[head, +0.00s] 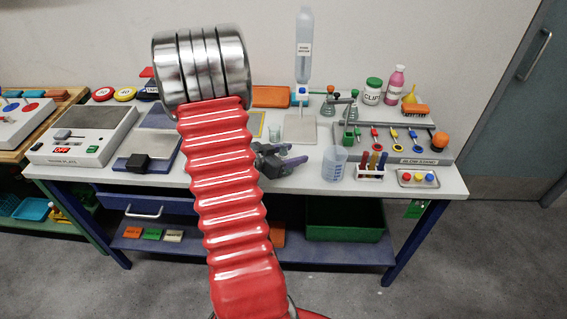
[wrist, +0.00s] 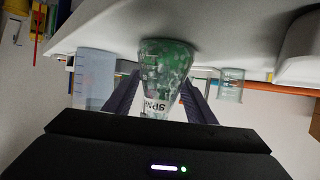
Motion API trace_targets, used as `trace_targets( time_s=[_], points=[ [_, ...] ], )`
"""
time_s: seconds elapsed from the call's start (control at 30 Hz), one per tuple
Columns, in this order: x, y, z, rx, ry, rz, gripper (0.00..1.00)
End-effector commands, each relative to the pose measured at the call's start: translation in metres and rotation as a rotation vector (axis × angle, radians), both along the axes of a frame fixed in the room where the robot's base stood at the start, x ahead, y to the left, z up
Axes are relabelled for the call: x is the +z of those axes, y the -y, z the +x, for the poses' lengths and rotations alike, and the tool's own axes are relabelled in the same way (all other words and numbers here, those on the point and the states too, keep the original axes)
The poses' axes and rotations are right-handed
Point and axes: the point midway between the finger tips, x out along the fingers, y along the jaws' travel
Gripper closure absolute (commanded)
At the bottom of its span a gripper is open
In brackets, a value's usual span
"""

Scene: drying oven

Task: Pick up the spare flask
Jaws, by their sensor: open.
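The spare flask (wrist: 167,72) is in the wrist view, a clear cone with mottled green contents and a white label reading "SPA…" upside down. Its wide base is on the pale worktop, which is at the top of this tilted picture. My gripper (wrist: 160,98) is open, with one dark finger on each side of the flask. I cannot tell whether either finger touches the glass. In the head view my gripper (head: 281,161) is low over the bench, partly behind my red arm. I cannot make out the spare flask there.
A graduated beaker (head: 334,163) stands right of my gripper, beside a rack of coloured tubes (head: 371,166). A small glass beaker (wrist: 231,86) is close by the flask. A stand with a hanging bottle (head: 304,45) is behind. A grey rack (head: 425,158) holds several tools at right.

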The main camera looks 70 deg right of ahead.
Motion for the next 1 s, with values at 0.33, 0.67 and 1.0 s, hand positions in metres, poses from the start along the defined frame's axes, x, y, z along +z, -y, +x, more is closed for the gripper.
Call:
trace_targets(
  time_s=[0.33, 0.67, 1.0],
  points=[
    [0.0001, 0.0000, -0.0001, 0.000, 0.000, 0.000, 0.71],
    [0.0004, 0.0001, -0.0001, 0.000, -0.001, -0.001, 0.94],
    [0.0011, 0.0002, -0.0001, 0.000, 0.000, -0.001, 0.94]
  ],
)
